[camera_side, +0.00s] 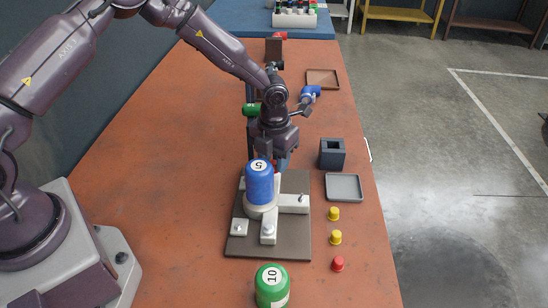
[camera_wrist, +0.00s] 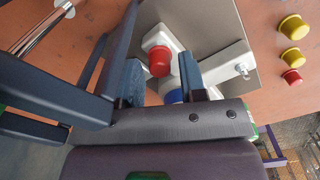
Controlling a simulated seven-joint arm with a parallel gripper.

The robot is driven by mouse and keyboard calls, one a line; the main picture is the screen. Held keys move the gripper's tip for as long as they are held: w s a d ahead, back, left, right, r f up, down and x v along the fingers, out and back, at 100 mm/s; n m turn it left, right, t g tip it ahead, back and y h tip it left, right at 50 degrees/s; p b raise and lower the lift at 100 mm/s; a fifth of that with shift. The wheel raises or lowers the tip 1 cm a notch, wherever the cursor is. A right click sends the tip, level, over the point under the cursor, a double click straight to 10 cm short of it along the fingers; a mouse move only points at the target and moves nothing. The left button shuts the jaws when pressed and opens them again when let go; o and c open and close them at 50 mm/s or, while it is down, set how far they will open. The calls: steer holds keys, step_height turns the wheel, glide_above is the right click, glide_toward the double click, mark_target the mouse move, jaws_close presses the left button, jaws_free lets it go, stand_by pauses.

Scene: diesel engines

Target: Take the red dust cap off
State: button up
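A red dust cap (camera_wrist: 159,62) sits on the end of a white arm of the fixture (camera_wrist: 228,62). My gripper (camera_wrist: 162,74) is open, with its dark blue fingers apart and the cap seen between them; I cannot tell whether either finger touches it. In the side view, my gripper (camera_side: 281,164) is low over the far side of the fixture (camera_side: 293,204), behind the blue canister marked 5 (camera_side: 259,186). The canister mostly hides the cap there. A second red cap (camera_side: 338,264) lies loose on the table; it also shows in the wrist view (camera_wrist: 292,77).
Two yellow caps (camera_side: 334,214) (camera_side: 335,237) line up with the loose red cap. A grey tray (camera_side: 344,187) and a dark square block (camera_side: 332,153) stand right of the fixture. The table's left side is clear.

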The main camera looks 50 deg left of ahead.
mark_target(274, 162)
jaws_close()
steer(key=shift+r, duration=3.05)
